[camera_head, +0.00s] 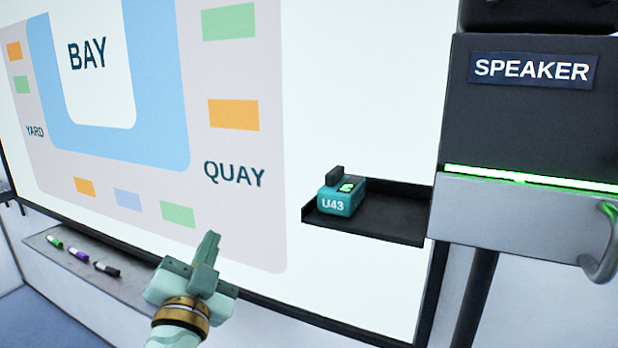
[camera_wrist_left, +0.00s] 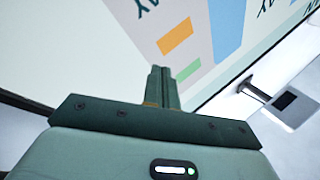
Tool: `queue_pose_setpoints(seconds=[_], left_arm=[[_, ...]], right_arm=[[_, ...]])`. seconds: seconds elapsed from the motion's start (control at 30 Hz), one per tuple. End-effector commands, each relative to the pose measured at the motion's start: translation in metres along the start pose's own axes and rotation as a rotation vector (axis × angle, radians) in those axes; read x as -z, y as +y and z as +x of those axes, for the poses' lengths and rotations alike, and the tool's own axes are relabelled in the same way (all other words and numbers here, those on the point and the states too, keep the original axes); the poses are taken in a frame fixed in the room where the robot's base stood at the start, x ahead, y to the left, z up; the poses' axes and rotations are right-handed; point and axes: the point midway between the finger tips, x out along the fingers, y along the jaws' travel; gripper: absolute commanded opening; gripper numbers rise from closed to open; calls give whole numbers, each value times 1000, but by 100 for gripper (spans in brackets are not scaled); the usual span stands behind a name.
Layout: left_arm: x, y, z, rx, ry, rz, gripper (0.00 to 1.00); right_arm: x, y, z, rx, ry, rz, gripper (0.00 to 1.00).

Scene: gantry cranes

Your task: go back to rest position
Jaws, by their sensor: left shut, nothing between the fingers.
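My left gripper (camera_head: 209,248) is in front of the lower part of the whiteboard map, below the QUAY label. Its two fingers are together, with nothing between them. In the left wrist view the gripper (camera_wrist_left: 161,72) also shows shut, its fingers pointing toward the board. My right gripper is in neither view.
A whiteboard (camera_head: 350,80) with a bay map fills the background. A marker ledge (camera_head: 125,290) runs below it. A black shelf (camera_head: 385,218) holds a teal U43 device (camera_head: 341,197). A dark SPEAKER cabinet (camera_head: 540,120) with a metal handle (camera_head: 603,255) stands at the right.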

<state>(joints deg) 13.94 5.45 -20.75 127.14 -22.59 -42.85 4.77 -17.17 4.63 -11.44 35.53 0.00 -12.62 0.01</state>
Motion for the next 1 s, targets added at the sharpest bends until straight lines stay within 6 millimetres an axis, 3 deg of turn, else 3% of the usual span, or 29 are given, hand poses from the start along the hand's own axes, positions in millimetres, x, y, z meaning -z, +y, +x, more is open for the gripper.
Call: queue_pose_setpoints(seconds=[0.03, 0.1, 0.2, 0.3, 0.5, 0.67, 0.87, 1.0], left_arm=[[-42, 11, -22, -42, -135, 12, 0], [-94, 22, -58, -102, -318, 40, 0], [-153, 34, -114, -193, -549, 89, 0], [-193, 38, -168, -276, -732, 138, 0], [-239, 37, -263, -426, -1006, 233, 0], [-260, 32, -330, -545, -1180, 303, 0], [-326, 110, -350, -644, -1201, 223, 0], [-375, 166, -382, -718, -1236, 151, 0]], right_arm=[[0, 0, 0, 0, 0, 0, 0], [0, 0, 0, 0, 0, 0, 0], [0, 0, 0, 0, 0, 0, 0], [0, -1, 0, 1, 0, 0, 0], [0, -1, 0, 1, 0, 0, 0], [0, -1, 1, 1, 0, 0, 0], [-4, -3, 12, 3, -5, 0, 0], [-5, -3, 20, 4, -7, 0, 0]])
